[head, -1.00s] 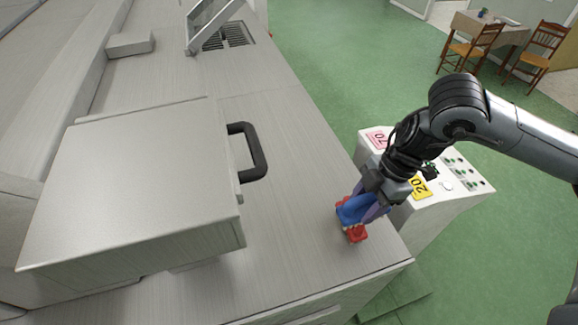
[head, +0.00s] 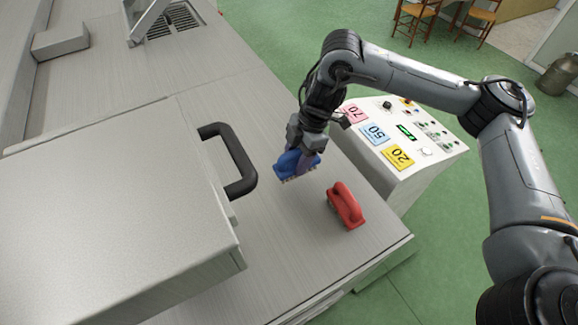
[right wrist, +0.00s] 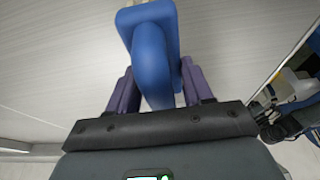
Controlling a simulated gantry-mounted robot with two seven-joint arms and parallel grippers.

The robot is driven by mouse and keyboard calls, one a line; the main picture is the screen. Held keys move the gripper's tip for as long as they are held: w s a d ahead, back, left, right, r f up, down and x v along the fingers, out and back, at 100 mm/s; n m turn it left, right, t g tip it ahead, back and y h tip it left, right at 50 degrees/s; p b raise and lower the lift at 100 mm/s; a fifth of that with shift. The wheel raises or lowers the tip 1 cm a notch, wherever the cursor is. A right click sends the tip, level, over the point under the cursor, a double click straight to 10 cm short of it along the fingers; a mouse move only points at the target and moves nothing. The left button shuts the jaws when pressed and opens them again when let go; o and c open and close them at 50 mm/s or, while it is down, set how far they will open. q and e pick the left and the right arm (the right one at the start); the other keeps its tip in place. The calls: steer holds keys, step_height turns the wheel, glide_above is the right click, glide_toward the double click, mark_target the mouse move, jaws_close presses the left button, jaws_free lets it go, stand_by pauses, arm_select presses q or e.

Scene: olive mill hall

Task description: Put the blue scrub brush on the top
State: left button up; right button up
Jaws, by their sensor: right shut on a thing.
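The blue scrub brush (head: 290,166) is held by my right gripper (head: 304,163), just above the grey machine top in the head view. Its bristles face down. In the right wrist view the blue brush (right wrist: 152,50) sits between the purple fingers of my right gripper (right wrist: 150,90), which are shut on its handle. A red scrub brush (head: 346,205) lies on the grey top (head: 290,240), to the right of and nearer than the blue one, apart from it. A raised grey box (head: 110,200) with a black handle stands on the left. My left gripper is not in view.
The black handle (head: 240,165) sticks out from the box toward the blue brush. A control panel (head: 405,135) with coloured number cards stands right of the top. A vent grille (head: 172,20) is at the back. The grey surface around the red brush is clear.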

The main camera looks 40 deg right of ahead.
mark_target(289, 166)
steer(key=shift+w+a+f, duration=0.1)
steer(key=shift+w+f, duration=0.3)
steer(key=shift+w, duration=0.2)
steer(key=shift+w+a+f, duration=0.1)
steer(key=shift+w+f, duration=0.25)
steer(key=shift+w, duration=0.25)
steer(key=shift+f, duration=1.9)
steer(key=shift+f, duration=0.1)
steer(key=o, duration=1.4)
steer(key=p+v, duration=0.1)
steer(key=v, duration=0.9)
steer(key=shift+a+p, duration=0.1)
steer(key=shift+p, duration=0.3)
steer(key=shift+v, duration=1.15)
steer(key=shift+s, duration=0.1)
